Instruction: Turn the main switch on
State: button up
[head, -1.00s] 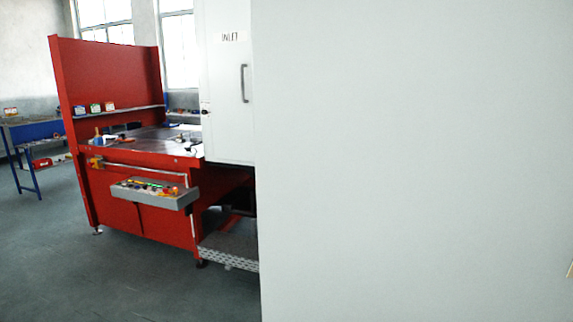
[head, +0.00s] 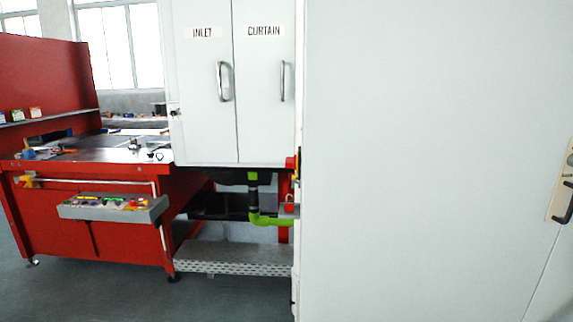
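No part that I can surely name as the main switch shows. A small red and yellow part (head: 292,163) sits at the edge of the large white panel, too small to make out. At the right edge, a cream plate (head: 556,207) with a dark handle (head: 566,200) is partly cut off by the frame. My gripper is not in view.
A large white panel (head: 420,150) fills the right half, close by. Beyond it stand white doors marked INLET (head: 203,90) and CURTAIN (head: 264,95), above a green pipe (head: 265,220) and a perforated step (head: 230,262). The red bench (head: 90,232) is at left. Grey floor (head: 110,295) is clear in front.

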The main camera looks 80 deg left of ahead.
aim_at(291, 162)
jog(key=k, duration=0.6)
jog(key=z, duration=0.2)
jog(key=i, duration=0.15)
jog(key=u, duration=2.8)
jog(key=i, duration=0.9)
jog(key=z, duration=0.2)
jog(key=k, duration=0.85)
jog(key=u, duration=0.05)
